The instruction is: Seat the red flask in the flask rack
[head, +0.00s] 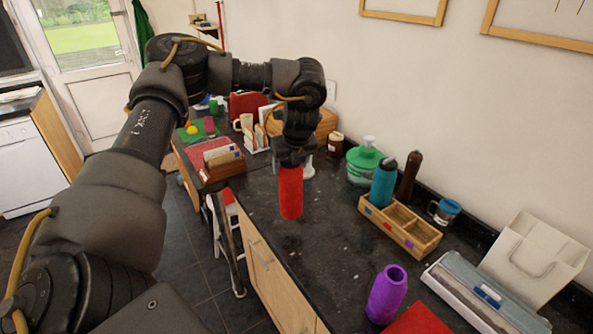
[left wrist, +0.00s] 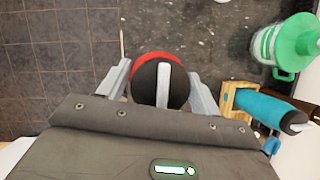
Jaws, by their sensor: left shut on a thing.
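The red flask (head: 290,193) hangs upright below my left gripper (head: 292,160), near the counter's front edge; I cannot tell whether its base touches the counter. In the left wrist view, the fingers of my left gripper (left wrist: 160,88) are on both sides of the flask's black lid, with a red rim (left wrist: 158,56) behind it. The wooden flask rack (head: 425,240) stands to the right, with coloured marks on its front. A teal flask (head: 383,182) stands in its left compartment; the other compartments look empty. A purple flask (head: 386,295) stands on the counter in front of the rack. My right gripper is not in view.
A green-lidded jar (head: 364,165), a dark brown mill (head: 408,177) and a blue mug (head: 445,211) stand behind the rack. A wrap box (head: 478,295) and white bag (head: 535,260) are at the right. The dark counter (head: 335,235) is clear between flask and rack.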

